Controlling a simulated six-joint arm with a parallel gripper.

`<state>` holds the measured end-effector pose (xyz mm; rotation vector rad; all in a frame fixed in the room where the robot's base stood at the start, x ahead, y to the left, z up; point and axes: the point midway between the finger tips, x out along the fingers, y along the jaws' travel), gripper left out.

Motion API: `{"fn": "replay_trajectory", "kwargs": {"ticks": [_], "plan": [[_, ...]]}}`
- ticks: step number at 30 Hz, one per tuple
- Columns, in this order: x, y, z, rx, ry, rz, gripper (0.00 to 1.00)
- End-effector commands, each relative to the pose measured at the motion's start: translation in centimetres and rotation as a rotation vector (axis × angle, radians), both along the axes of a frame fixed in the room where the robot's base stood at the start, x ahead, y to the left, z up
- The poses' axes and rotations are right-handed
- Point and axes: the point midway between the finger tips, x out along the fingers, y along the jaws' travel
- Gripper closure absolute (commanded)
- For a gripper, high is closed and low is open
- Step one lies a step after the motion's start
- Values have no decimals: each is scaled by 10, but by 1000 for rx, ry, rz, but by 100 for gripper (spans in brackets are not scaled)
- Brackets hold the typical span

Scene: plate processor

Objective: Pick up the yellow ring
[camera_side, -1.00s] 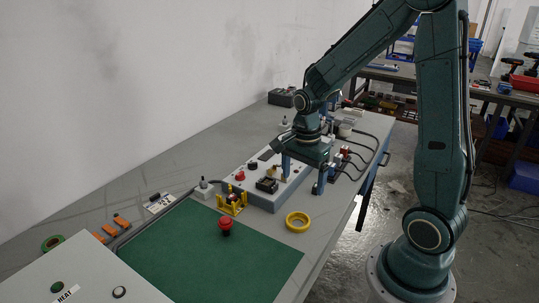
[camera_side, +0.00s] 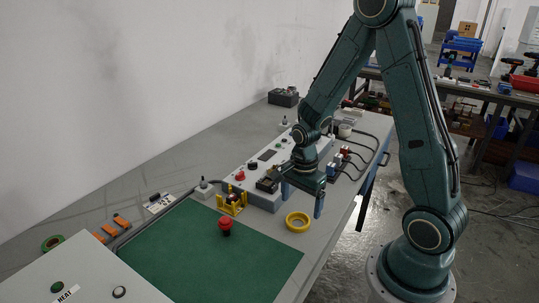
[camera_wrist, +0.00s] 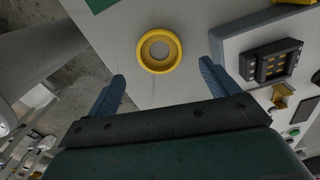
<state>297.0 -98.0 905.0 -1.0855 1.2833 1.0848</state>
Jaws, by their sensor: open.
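The yellow ring (camera_side: 297,214) lies flat on the grey table, close to the right edge of the green mat. In the wrist view the yellow ring (camera_wrist: 142,49) lies beyond the fingertips, roughly centred between the two blue fingers. My gripper (camera_side: 300,203) is open and empty; one finger stands in front of the grey control box and the other over the table, behind the ring in the side view. The open gripper (camera_wrist: 162,70) also shows in the wrist view.
The grey control box (camera_side: 266,200) stands just left of my gripper. A yellow bracket (camera_side: 232,203) and a red mushroom button (camera_side: 225,223) stand left of the ring. The green mat (camera_side: 190,255) is mostly bare. Cables (camera_side: 372,160) lie behind, near the table's right side.

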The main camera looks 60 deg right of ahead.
Motion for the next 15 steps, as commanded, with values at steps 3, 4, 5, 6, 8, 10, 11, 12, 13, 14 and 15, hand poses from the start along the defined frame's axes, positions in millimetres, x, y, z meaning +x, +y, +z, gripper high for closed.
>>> {"fn": "replay_trajectory", "kwargs": {"ticks": [3,4,5,6,8,10,11,12,13,14,15], "plan": [[0,0,-2,0,1,0,13],[0,0,-3,0,2,0,13],[0,0,-4,0,2,0,13],[0,1,-6,0,3,0,13],[0,1,-10,0,3,0,13],[0,1,-16,2,5,0,13],[0,2,-19,2,4,0,13],[0,2,-23,2,4,1,13],[0,2,-26,2,5,1,13],[0,2,-29,2,5,1,13],[0,3,-33,2,4,1,13]]}}
